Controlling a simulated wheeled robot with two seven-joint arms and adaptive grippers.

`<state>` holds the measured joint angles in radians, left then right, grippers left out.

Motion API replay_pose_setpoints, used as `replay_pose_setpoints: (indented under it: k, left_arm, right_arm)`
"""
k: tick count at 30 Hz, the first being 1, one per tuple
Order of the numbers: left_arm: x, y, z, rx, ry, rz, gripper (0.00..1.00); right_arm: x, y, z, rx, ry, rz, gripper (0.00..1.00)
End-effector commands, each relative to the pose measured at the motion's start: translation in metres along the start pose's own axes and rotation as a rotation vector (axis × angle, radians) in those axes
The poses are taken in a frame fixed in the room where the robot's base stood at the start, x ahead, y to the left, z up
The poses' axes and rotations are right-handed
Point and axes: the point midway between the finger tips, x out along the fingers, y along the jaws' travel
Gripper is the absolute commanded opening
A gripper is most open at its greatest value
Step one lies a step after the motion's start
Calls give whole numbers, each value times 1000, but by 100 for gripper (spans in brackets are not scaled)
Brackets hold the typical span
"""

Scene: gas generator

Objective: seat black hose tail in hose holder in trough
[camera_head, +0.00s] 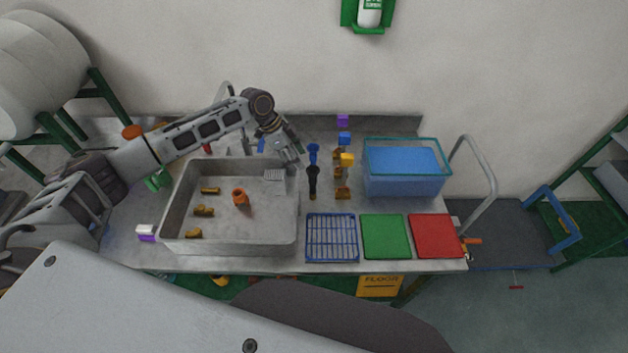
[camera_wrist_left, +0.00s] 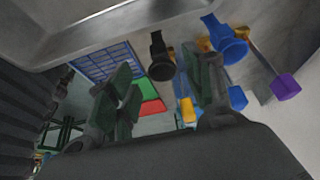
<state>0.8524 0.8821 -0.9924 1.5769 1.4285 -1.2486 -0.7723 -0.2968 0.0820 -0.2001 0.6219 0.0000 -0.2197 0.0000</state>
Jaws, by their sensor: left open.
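The black hose tail (camera_head: 313,184) stands on the bench just right of the metal trough (camera_head: 170,215). It also shows in the left wrist view (camera_wrist_left: 160,62), in the gap between my fingers, farther off and apart from them. My left gripper (camera_head: 290,156) is open and empty above the trough's back right corner, left of and behind the black hose tail. Its two spread fingers show in the left wrist view (camera_wrist_left: 166,84). An orange upright piece (camera_head: 240,197) stands in the trough; I cannot tell whether it is the hose holder. My right gripper is not in view.
A blue hose tail (camera_head: 313,152) stands behind the black one. Yellow and brass fittings (camera_head: 342,193) stand to the right. A blue rack (camera_head: 331,240), green mat (camera_head: 385,237), red mat (camera_head: 436,237) and blue bin (camera_head: 405,180) lie farther right. Brass pieces (camera_head: 203,211) lie in the trough.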

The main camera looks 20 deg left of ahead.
Motion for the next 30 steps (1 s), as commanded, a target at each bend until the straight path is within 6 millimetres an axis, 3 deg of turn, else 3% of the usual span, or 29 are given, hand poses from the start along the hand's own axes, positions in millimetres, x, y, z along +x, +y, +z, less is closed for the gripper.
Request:
replay_pose_setpoints:
  k: [13, 30]
  left_arm:
    - [10, 1, -1, 1, 0, 1, 52]
    - [79, 0, 0, 1, -1, 1, 52]
  right_arm:
    - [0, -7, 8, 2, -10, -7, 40]
    - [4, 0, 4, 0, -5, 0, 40]
